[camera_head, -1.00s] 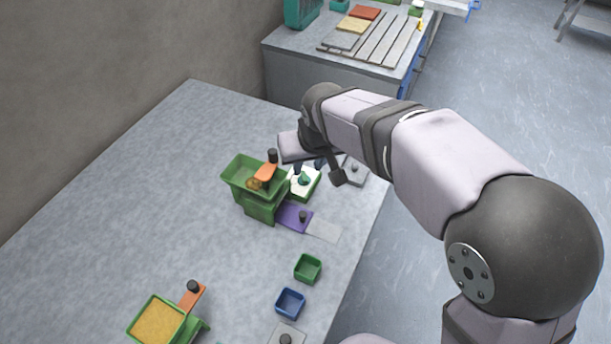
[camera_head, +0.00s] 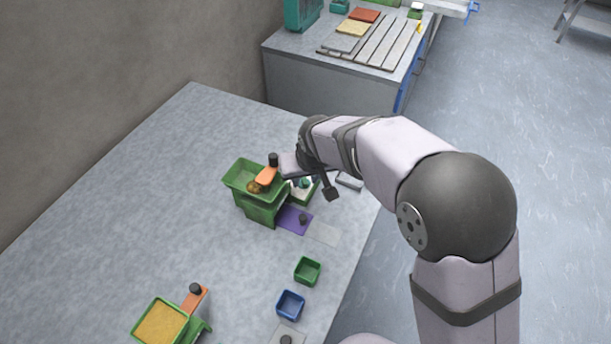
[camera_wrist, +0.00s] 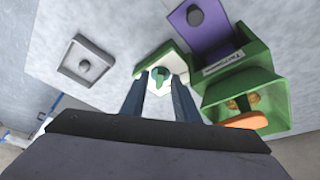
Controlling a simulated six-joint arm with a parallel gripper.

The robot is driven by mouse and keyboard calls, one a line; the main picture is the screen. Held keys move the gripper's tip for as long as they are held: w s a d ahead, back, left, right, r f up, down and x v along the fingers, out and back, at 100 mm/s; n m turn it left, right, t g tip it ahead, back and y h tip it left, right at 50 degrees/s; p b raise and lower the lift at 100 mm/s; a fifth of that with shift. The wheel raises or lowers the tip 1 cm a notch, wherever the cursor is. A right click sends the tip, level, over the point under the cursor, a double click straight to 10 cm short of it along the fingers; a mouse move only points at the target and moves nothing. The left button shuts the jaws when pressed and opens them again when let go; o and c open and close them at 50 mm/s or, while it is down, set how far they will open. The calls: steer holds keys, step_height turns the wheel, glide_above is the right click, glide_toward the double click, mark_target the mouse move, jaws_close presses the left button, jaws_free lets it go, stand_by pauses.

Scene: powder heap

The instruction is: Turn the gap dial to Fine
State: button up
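The gap dial (camera_wrist: 160,76) is a teal knob on a white face with a green frame. It shows small and partly hidden in the head view (camera_head: 304,183), beside the green hopper unit (camera_head: 262,207). In the wrist view the hopper unit (camera_wrist: 262,62) is at the right, with a label that I cannot read clearly. My gripper (camera_wrist: 159,82) is open, its two dark fingers apart on either side of the knob as seen from the wrist. I cannot tell whether the fingertips are level with the knob or touching it.
A purple slide plate (camera_head: 291,220) with a dark knob extends from the hopper unit. An orange lever (camera_head: 267,177) is close to my wrist. A grey tray (camera_wrist: 88,62) lies nearby. Green (camera_head: 308,270) and blue (camera_head: 290,304) bins stand nearer. The table's left side is clear.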

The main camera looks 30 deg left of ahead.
jaws_close()
